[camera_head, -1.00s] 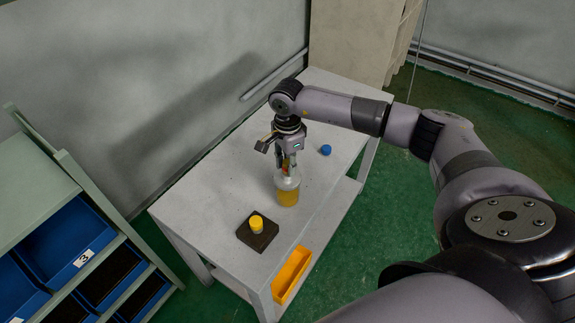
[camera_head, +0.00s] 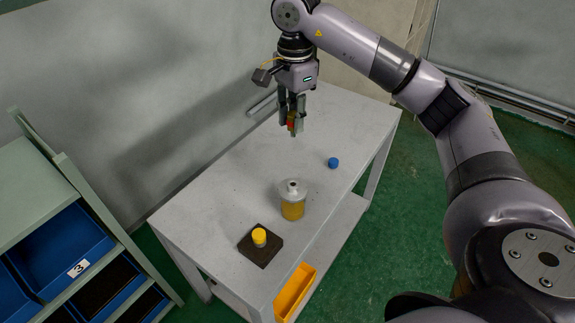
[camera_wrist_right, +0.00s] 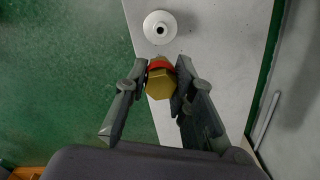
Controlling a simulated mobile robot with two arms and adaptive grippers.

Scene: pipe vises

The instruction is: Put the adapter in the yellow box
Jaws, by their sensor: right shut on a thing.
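My right gripper (camera_head: 292,118) is shut on the adapter (camera_head: 291,123), a small brass-yellow piece with a red band, and holds it in the air above the table. In the wrist view the adapter (camera_wrist_right: 161,83) sits between the two fingers (camera_wrist_right: 161,78), its hexagonal brass end facing the camera. The yellow box (camera_head: 295,292) is an open orange-yellow bin at the table's front edge, below the level of the top, and looks empty. My left gripper is not in view.
A bottle (camera_head: 293,208) with yellow contents and a white top stands on the grey table (camera_head: 225,195). A yellow-capped piece (camera_head: 259,237) sits on a dark square plate (camera_head: 262,252). A blue cap (camera_head: 333,163) lies farther back. Shelves with blue bins (camera_head: 75,240) stand at left.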

